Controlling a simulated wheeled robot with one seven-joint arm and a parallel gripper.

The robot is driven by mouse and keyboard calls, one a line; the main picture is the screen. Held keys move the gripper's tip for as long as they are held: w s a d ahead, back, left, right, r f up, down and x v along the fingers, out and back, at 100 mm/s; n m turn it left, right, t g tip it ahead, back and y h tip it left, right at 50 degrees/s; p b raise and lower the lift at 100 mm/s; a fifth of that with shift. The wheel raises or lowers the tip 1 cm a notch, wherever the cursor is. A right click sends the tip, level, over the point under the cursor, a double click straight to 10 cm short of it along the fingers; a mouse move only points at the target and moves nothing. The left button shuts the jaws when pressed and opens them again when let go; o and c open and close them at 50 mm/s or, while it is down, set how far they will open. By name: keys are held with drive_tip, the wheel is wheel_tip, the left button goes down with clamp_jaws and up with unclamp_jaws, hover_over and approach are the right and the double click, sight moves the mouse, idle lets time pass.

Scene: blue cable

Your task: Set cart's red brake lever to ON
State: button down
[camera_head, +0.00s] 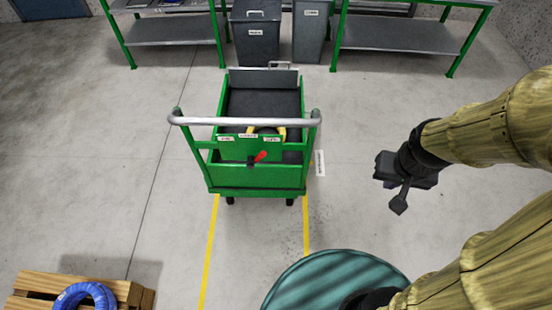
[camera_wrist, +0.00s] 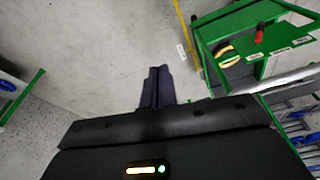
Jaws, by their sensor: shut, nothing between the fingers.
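The green cart (camera_head: 258,178) stands in the middle of the head view, with its grey push handle (camera_head: 245,121) facing me. Its red brake lever (camera_head: 261,156) is on the near panel, tilted up and to the right from a dark pivot. Small white labels sit above it, too small to read. The lever also shows as a red knob in the wrist view (camera_wrist: 259,33), at the upper right. My gripper (camera_head: 399,205) is to the right of the cart, well apart from it, shut and empty. Its fingers show together in the wrist view (camera_wrist: 158,84).
A yellow coil (camera_wrist: 228,57) lies in the cart. A wooden pallet (camera_head: 133,290) with a blue cable coil (camera_head: 86,296) is at the front left. Green-framed benches (camera_head: 405,36) and grey bins (camera_head: 256,38) stand behind. Yellow floor lines (camera_head: 210,250) run beneath the cart. Floor between gripper and cart is clear.

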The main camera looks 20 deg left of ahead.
drive_tip(key=w+a+f+t+y+b, duration=0.1)
drive_tip(key=w+a+f+b, duration=0.2)
drive_tip(key=f+b, duration=0.35)
drive_tip(key=w+a+f+t+y+b, duration=0.1)
drive_tip(key=w+a+f+b, duration=0.25)
drive_tip(key=f, duration=0.65)
drive_tip(key=w+a+f+t+y+b, duration=0.1)
drive_tip(key=w+a+f+b, duration=0.1)
drive_tip(key=w+f+b, duration=0.45)
drive_tip(key=a+f+m+t+y+b, duration=0.9)
drive_tip(key=a+f+m+y+b, duration=0.2)
drive_tip(key=b, duration=0.6)
wheel_tip(320, 180, down, 3)
drive_tip(key=shift+a+f+m+y, duration=0.1)
drive_tip(key=shift+a+m+y, duration=0.2)
drive_tip(key=shift+a+m, duration=0.8)
drive_tip(key=shift+a, duration=0.1)
